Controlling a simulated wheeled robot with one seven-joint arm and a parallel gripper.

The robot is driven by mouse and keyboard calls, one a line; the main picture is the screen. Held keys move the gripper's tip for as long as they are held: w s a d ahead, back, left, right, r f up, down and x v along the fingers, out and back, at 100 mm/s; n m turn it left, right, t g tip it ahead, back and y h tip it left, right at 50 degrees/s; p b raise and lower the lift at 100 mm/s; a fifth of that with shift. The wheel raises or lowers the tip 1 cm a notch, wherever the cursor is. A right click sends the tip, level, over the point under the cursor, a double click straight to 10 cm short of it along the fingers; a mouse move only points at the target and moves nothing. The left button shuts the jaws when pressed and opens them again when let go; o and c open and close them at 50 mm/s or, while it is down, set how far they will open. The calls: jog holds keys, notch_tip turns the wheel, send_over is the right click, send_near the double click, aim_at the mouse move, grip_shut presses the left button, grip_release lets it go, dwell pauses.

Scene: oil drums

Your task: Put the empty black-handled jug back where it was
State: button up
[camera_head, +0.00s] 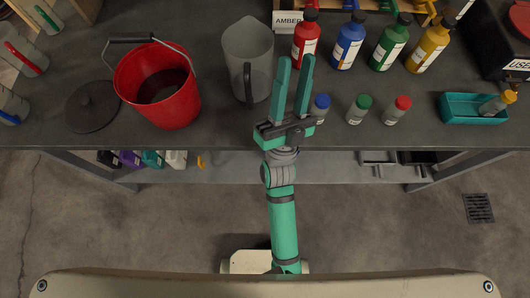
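The black-handled jug (252,42) is a see-through grey jug standing upright on the dark bench, right of the red bucket. Its black handle (247,82) faces the near side. I see no liquid in it. My gripper (295,61) is just right of the jug, fingers apart and pointing to the back of the bench.
A red bucket (181,103) holds dark liquid; a dark lid (92,107) lies left of it. Jugs with red (22,57), green and blue handles stand at far left. Coloured bottles (306,40) and small capped bottles (358,111) are right. A teal tray (459,110) sits further right.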

jog(key=s+a+f+n+g+y, duration=0.1)
jog(key=s+f+n+g+y, duration=0.3)
jog(key=f, duration=0.5)
jog(key=s+a+f+n+g+y, duration=0.1)
jog(key=s+f+n+g+y, duration=0.3)
jog(key=f, duration=0.5)
jog(key=s+a+f+n+g+h, duration=0.1)
jog(key=s+f+g, duration=0.2)
jog(key=s+f, duration=0.3)
jog(key=s+a+f+n+g+h, duration=0.1)
jog(key=s+a+f+g, duration=0.1)
jog(key=s+f, duration=0.4)
jog(key=shift+s+a+f+g, duration=0.25)
jog(key=shift+s+f+g, duration=0.15)
jog(key=shift+f+g, duration=0.35)
jog(key=shift+s+r, duration=0.1)
jog(key=shift+r, duration=0.05)
